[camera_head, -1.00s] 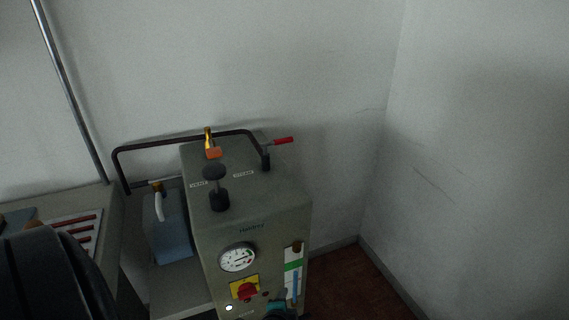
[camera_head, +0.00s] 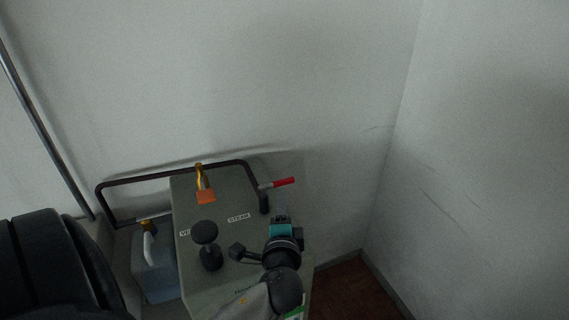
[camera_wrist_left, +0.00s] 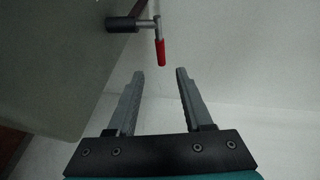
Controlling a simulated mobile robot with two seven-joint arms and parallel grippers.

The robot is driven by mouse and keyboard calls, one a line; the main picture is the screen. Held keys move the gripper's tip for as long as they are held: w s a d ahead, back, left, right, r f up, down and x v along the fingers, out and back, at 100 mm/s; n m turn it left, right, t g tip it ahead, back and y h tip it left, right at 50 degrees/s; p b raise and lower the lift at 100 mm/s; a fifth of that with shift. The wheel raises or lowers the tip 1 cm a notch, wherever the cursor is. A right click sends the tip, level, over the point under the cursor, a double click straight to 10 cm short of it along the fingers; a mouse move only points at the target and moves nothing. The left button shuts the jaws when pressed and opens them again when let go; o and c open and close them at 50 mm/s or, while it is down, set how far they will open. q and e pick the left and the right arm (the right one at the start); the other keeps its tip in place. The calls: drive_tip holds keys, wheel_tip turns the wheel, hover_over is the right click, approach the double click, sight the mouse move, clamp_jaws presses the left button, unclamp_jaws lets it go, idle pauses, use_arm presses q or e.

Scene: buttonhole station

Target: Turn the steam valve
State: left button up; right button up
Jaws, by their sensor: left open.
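The steam valve (camera_head: 264,200) stands at the back right corner of the grey boiler's top, a dark upright body with a red-sleeved lever (camera_head: 284,182) pointing right. In the left wrist view the red lever (camera_wrist_left: 160,52) lies just beyond my fingertips, lined up between them and not touching. My left gripper (camera_head: 281,207) is open and empty, just in front of and below the lever in the head view; its two fingers also show in the left wrist view (camera_wrist_left: 160,73). My right gripper is not in view.
The boiler top (camera_head: 228,185) also carries a black knob (camera_head: 208,245) and a brass fitting with an orange tag (camera_head: 204,190). A dark bent pipe (camera_head: 180,172) runs behind. A blue container (camera_head: 155,270) stands left. Walls close off the back and right.

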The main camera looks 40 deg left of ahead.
sight(284, 184)
use_arm(q)
drive_tip(key=x, duration=0.4)
drive_tip(key=shift+w+a+r, duration=0.1)
drive_tip(key=shift+w+a, duration=0.05)
drive_tip(key=shift+w, duration=0.05)
drive_tip(key=x, duration=0.9)
drive_tip(key=shift+b, duration=0.4)
drive_tip(key=shift+w+a, duration=0.45)
drive_tip(key=shift+w, duration=0.1)
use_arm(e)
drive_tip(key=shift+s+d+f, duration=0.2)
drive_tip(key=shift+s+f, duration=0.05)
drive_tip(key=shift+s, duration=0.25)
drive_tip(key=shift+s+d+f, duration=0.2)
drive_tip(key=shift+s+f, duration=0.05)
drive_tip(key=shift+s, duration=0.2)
use_arm(q)
drive_tip(key=shift+c, duration=0.3)
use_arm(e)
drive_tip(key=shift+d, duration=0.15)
use_arm(q)
drive_tip(key=shift+c, duration=0.8)
drive_tip(key=shift+f, duration=0.2)
clamp_jaws()
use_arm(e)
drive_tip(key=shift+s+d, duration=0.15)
